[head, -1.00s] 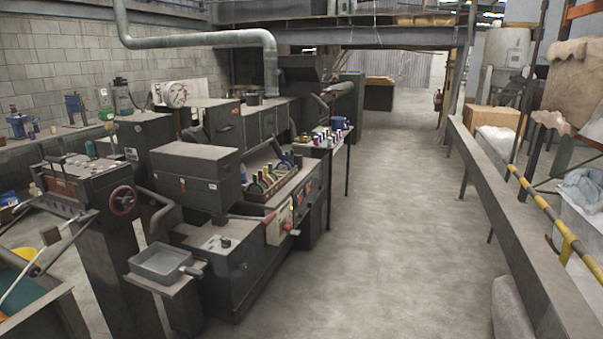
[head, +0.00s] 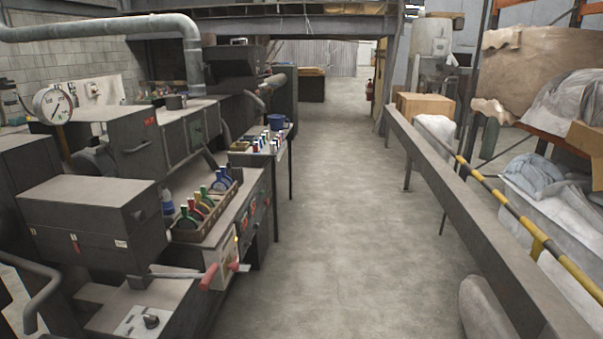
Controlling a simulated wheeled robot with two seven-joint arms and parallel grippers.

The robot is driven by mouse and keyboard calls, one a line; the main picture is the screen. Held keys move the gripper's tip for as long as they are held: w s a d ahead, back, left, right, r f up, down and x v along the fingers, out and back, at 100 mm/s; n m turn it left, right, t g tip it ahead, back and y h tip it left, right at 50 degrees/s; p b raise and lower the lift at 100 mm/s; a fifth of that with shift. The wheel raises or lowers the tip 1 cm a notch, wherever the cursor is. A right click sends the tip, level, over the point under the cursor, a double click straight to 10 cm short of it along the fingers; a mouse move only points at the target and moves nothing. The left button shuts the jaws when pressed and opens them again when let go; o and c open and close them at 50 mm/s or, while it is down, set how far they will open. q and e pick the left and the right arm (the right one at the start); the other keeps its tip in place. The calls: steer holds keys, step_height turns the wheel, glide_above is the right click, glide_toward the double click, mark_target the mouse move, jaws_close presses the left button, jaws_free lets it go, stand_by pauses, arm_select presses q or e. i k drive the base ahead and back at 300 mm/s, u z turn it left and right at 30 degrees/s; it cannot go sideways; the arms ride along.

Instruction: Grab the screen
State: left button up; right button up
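I cannot make out a screen or mesh tube for certain in the head view. Neither of my grippers is in view. A small side table (head: 281,155) against the far end of the machine bench carries several small coloured bottles and a blue container (head: 276,121). These are too small to tell in detail.
A grey beam rail (head: 440,185) and a yellow-black bar (head: 517,210) line the right. The concrete aisle (head: 345,220) between is clear. A cardboard box (head: 425,106) stands beyond the rail.

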mark_target(225, 178)
steer(key=z, duration=0.4)
steer(key=i, duration=2.05)
steer(key=u, duration=0.7)
steer(key=i, duration=1.4)
steer(key=u, duration=1.25)
